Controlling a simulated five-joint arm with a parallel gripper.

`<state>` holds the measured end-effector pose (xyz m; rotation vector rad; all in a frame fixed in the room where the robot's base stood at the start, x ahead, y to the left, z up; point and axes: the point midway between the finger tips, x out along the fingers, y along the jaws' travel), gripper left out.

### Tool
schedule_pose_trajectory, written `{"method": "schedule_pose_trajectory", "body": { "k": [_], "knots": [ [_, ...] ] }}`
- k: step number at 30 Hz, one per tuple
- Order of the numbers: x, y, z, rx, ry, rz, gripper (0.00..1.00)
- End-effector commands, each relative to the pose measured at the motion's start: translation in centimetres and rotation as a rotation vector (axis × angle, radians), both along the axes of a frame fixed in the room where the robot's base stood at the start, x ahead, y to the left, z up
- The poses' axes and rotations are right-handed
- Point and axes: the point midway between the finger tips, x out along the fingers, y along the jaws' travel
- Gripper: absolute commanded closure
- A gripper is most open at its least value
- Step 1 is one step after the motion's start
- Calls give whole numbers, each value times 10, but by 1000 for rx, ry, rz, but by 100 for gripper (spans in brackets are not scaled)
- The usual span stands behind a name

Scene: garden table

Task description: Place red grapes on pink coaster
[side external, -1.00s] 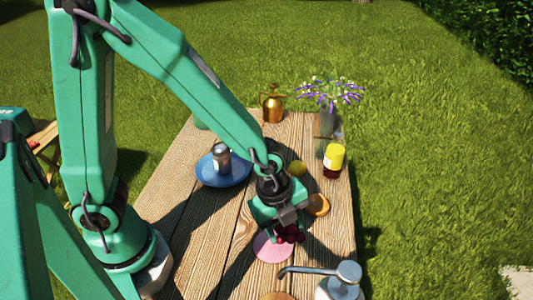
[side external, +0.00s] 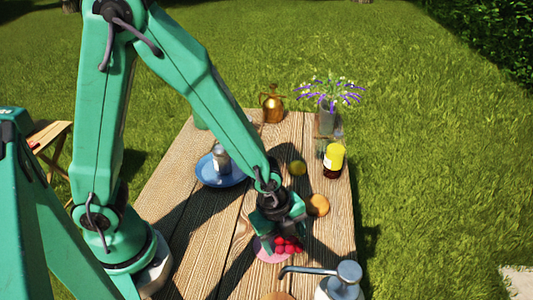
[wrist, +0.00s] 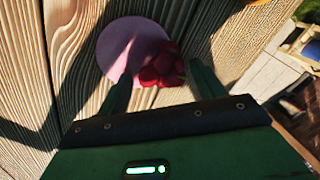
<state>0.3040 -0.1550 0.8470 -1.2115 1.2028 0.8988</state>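The red grapes (side external: 288,245) are a small dark-red cluster at the right edge of the pink coaster (side external: 265,253). In the wrist view the grapes (wrist: 160,68) overlap the coaster's lower right rim (wrist: 122,48). They look to be lying on it, partly past its edge, though their contact underneath is hidden. My gripper (side external: 283,238) is low over the coaster. In the wrist view its two fingers (wrist: 160,82) stand apart on either side of the grapes, with a gap visible beside them.
A metal pump dispenser (side external: 340,280) stands close in front, its spout reaching toward the coaster. An orange (side external: 318,205), a lemon (side external: 298,168) and a yellow-capped jar (side external: 333,160) are behind. A blue plate (side external: 220,175) holds a shaker. Planks left of the coaster are clear.

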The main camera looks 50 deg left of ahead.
Motion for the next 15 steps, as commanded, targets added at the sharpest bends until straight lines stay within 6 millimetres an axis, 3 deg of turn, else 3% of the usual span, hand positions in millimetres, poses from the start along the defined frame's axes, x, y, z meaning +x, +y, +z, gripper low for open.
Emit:
{"method": "schedule_pose_trajectory", "body": {
  "k": [15],
  "knots": [
    [0,0,4,0,0,0,26]
  ]
}}
